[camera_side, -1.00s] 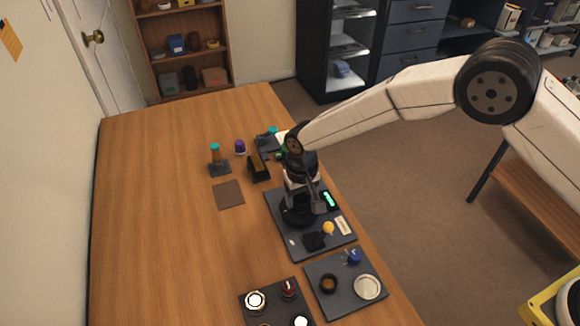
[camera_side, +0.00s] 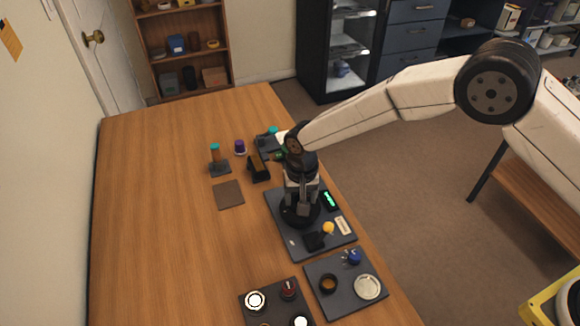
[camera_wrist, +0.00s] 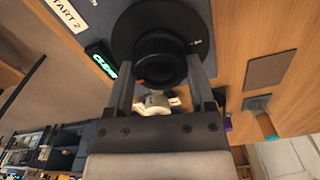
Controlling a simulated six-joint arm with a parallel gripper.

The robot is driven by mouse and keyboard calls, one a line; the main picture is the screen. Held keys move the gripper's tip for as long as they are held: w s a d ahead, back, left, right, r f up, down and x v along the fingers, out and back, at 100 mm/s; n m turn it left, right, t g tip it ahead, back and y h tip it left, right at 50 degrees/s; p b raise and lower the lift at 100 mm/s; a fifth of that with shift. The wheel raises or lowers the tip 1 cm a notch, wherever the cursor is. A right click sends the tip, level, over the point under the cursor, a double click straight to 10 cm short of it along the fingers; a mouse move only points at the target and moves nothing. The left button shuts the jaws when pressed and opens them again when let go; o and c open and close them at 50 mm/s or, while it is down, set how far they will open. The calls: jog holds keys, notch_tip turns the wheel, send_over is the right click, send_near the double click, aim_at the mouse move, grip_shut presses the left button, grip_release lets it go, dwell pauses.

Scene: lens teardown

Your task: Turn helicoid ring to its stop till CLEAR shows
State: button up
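The lens is a black round barrel (camera_wrist: 160,68) on a wide dark base, standing upright on a dark mat (camera_side: 285,229). In the wrist view, my gripper (camera_wrist: 163,70) reaches down around the barrel, one finger on each side, both appearing to press against its helicoid ring. A small orange-red mark shows on the ring's near edge. In the side view, my gripper (camera_side: 302,206) hides much of the lens from above. A small black display (camera_side: 331,200) beside it is lit green. Its lettering in the wrist view (camera_wrist: 103,62) looks like CLEAR, seen slanted and small.
A yellow-topped part (camera_side: 328,228) and a START label (camera_side: 343,226) share the mat. A second tray (camera_side: 330,297) holds a dark ring, a pale disc and a blue part. A brown pad (camera_side: 228,195) and a teal-topped post (camera_side: 215,155) lie left. The table's left side is clear.

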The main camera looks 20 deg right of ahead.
jog(key=o, duration=0.3)
jog(key=shift+o, duration=0.2)
jog(key=shift+r, duration=0.1)
jog(key=shift+r, duration=3.8)
jog(key=shift+d, duration=0.1)
